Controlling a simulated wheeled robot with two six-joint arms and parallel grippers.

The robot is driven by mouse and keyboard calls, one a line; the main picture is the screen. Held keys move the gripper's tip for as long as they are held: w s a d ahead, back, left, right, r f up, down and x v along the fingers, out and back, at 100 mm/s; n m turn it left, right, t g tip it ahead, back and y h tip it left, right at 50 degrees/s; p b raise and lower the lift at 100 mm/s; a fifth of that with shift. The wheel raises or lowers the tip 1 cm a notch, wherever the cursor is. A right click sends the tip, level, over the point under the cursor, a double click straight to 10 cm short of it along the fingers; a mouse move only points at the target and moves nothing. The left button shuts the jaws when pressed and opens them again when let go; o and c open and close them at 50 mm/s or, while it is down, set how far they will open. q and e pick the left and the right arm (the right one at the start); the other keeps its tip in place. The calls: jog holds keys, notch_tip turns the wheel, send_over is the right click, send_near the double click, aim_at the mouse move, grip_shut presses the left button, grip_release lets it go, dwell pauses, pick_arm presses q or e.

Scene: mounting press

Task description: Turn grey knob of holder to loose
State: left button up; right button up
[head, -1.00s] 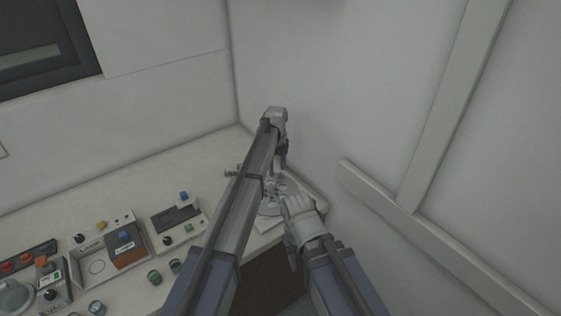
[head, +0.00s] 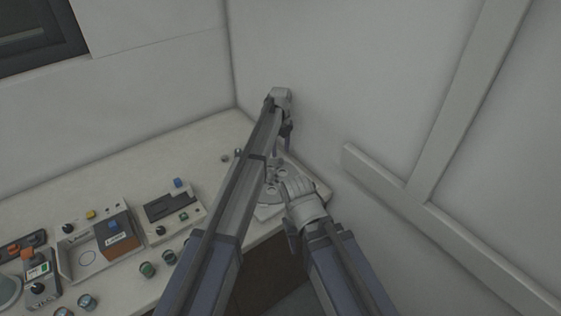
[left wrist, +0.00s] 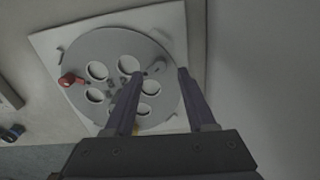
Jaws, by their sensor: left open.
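The holder is a round grey disc (left wrist: 112,48) with several round holes, on a pale square plate (left wrist: 58,42). In the left wrist view a small grey knob (left wrist: 156,67) stands at the disc's right side. A red knob (left wrist: 69,80) sits at its left edge. My left gripper (left wrist: 160,73) is open, its two fingers reaching over the disc's right part with the grey knob appearing between the tips. I cannot tell whether they touch it. In the head view the holder plate (head: 268,212) is partly hidden by my arms. My right gripper (head: 300,190) is beside it; its jaws are unclear.
The holder is at the bench's right end, near the wall corner. A device with a blue knob (head: 170,206) and a larger brown-and-white device (head: 88,245) stand to the left. Small round jars (head: 147,270) are near the bench's front edge. The wall (head: 330,80) is close behind.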

aim_at(281, 159)
pick_arm(q)
notch_tip(281, 159, down, 4)
jog(key=b, duration=0.3)
jog(key=shift+c, duration=0.4)
grip_shut()
